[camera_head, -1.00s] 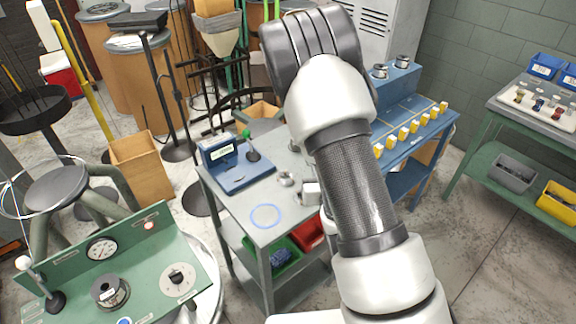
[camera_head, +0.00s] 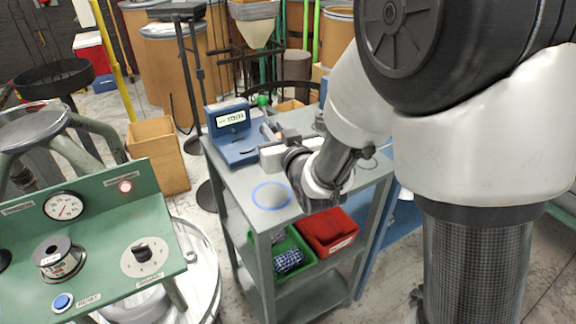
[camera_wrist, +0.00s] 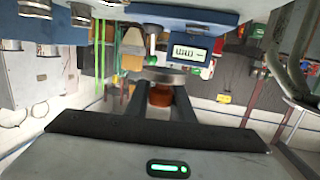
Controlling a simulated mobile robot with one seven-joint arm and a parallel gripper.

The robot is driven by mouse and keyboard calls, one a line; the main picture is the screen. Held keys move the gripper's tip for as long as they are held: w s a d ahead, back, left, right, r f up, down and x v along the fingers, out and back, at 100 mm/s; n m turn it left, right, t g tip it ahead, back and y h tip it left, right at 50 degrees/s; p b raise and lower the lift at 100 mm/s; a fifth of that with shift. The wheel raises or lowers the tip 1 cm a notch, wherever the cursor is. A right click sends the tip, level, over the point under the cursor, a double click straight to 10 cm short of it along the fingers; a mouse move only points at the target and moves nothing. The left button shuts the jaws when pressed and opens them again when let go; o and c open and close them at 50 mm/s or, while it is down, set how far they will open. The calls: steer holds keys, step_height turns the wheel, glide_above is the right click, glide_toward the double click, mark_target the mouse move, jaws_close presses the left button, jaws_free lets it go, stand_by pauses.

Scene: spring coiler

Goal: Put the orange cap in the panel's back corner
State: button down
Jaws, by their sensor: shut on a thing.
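My gripper (camera_head: 272,132) is shut, over the grey table beside the blue meter box, with its fingers pointing away from me. In the wrist view, between the fingers (camera_wrist: 160,104), it holds a small orange-brown thing, which I take for the orange cap (camera_wrist: 160,96). A grey round disc (camera_wrist: 165,75) shows just beyond the fingertips. The green panel (camera_head: 100,211) stands at the left in the head view, with a gauge (camera_head: 64,206), a red light (camera_head: 125,186), a dial and a blue button.
The blue meter box (camera_head: 231,117) and its stand with a green knob (camera_head: 263,101) are close to my gripper. A blue ring (camera_head: 271,196) marks the grey table top. Green (camera_head: 292,275) and red (camera_head: 329,231) bins sit on the shelf below. A cardboard box (camera_head: 157,155) stands behind.

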step_height(320, 180, down, 9)
steer(key=shift+d+b, duration=0.1)
steer(key=shift+b, duration=0.9)
steer(key=shift+f, duration=0.2)
steer(key=c, duration=1.5)
jaws_free()
steer(key=shift+c, duration=0.2)
steer(key=shift+r, duration=0.15)
